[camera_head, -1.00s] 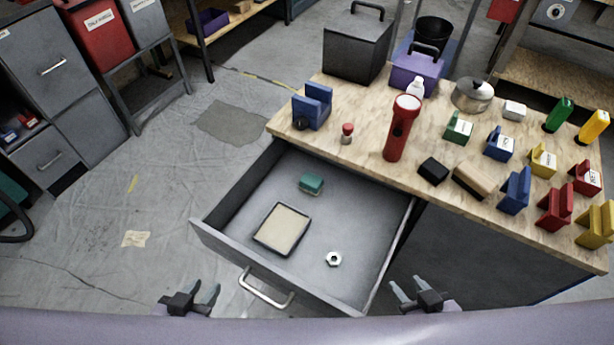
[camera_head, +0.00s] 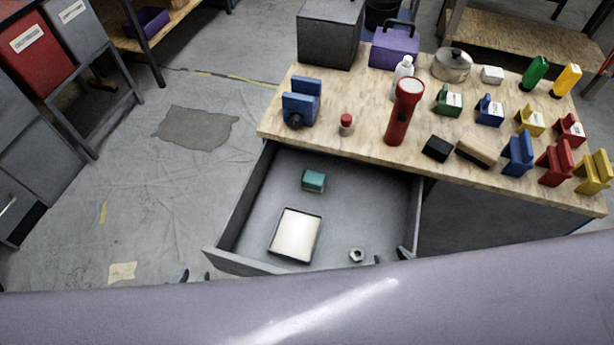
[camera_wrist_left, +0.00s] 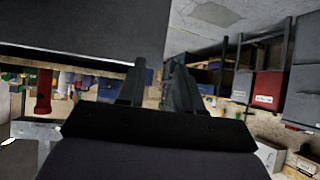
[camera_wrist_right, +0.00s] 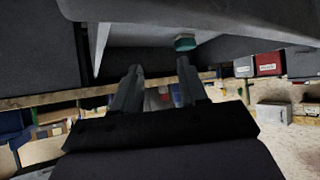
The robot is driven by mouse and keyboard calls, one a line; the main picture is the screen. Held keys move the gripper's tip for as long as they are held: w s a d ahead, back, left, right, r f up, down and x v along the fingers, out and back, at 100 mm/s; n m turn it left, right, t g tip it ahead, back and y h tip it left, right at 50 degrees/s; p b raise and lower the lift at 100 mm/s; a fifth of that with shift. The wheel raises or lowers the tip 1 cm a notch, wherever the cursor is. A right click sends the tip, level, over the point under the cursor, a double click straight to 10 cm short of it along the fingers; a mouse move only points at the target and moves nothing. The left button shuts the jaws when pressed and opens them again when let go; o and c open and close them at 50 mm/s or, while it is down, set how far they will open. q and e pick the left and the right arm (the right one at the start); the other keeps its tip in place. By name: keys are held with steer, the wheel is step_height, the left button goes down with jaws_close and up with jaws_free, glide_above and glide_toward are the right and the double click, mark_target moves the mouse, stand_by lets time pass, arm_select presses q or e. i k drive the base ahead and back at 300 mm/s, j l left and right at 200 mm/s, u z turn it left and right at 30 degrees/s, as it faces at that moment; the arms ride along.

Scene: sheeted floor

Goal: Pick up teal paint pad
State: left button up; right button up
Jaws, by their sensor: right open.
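The teal paint pad (camera_head: 313,181) is a small teal block lying in the open grey drawer (camera_head: 262,215), towards its back. It also shows in the right wrist view (camera_wrist_right: 186,43), beyond the fingertips. My left gripper (camera_head: 192,276) is mostly hidden behind my own body at the bottom of the head view; its tips show left of the drawer front. It is open and empty in the left wrist view (camera_wrist_left: 154,85). My right gripper (camera_head: 392,257) shows only its tips near the drawer's front right corner. It is open and empty in the right wrist view (camera_wrist_right: 158,82), apart from the pad.
A shallow tray (camera_head: 296,234) and a metal nut (camera_head: 357,255) lie in the drawer. The wooden worktop (camera_head: 350,100) above holds a red flashlight (camera_head: 404,112), a blue holder (camera_head: 301,104) and several coloured blocks.

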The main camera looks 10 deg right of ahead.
mark_target(313, 182)
steer(key=i+j+z, duration=0.2)
steer(key=j, duration=0.35)
steer(key=i+j+z, duration=0.1)
steer(key=j+z, duration=0.15)
steer(key=j, duration=0.35)
steer(key=i+j+z, duration=0.2)
steer(key=j, duration=0.4)
steer(key=k, duration=0.1)
